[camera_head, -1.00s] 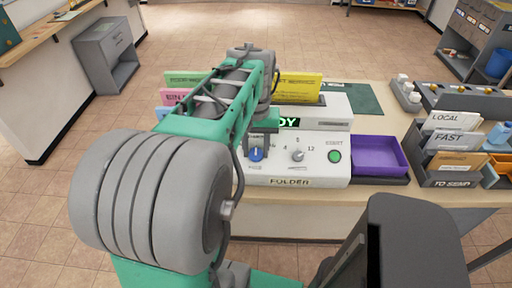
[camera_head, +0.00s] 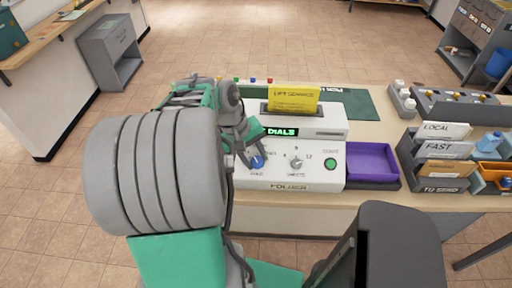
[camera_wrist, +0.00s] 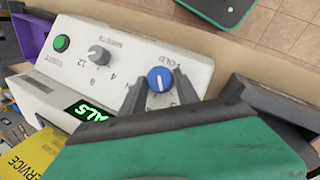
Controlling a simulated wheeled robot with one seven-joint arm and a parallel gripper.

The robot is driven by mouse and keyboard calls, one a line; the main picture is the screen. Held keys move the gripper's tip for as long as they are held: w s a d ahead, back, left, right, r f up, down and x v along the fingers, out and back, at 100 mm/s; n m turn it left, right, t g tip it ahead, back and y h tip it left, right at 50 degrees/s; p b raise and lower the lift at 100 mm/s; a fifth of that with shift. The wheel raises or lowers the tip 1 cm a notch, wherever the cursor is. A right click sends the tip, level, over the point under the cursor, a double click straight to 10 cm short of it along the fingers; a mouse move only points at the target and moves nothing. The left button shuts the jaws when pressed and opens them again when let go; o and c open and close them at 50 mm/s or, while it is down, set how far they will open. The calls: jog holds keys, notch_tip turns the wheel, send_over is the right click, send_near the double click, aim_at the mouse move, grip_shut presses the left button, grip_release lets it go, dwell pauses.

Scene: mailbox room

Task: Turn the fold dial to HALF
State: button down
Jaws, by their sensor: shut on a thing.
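The blue fold dial (camera_head: 258,162) is on the sloped front of the white folder machine (camera_head: 312,181), left of a grey numbered dial (camera_head: 296,163). In the wrist view the fold dial (camera_wrist: 160,77) has a white pointer line, and the printed word FOLD shows beside it. Its other setting labels are hidden or too small to read, so I cannot tell which setting it points at. My gripper (camera_wrist: 159,88) has one dark finger on each side of the fold dial, shut on it. The green display (camera_head: 289,132) reads DIALS.
A green start button (camera_head: 331,163) sits on the panel's right. A yellow card (camera_head: 293,99) stands in the machine's top slot. A purple tray (camera_head: 370,162) and a letter rack (camera_head: 445,160) stand to the right. My arm covers the counter's left part.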

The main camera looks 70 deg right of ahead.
jog(key=n+h+p, duration=0.1)
jog(key=n+p, duration=0.1)
jog(key=n+g+h+p, duration=0.1)
jog(key=n, duration=0.1)
jog(key=shift+w+a+g+p, duration=0.2)
jog(key=shift+g+p, duration=0.1)
jog(key=shift+p, duration=0.1)
jog(key=shift+f+n, duration=0.1)
jog(key=shift+n, duration=0.3)
jog(key=c, duration=0.9)
grip_release()
jog(key=v, duration=0.7)
jog(key=shift+w+a+r, duration=0.2)
jog(key=shift+a+r, duration=0.05)
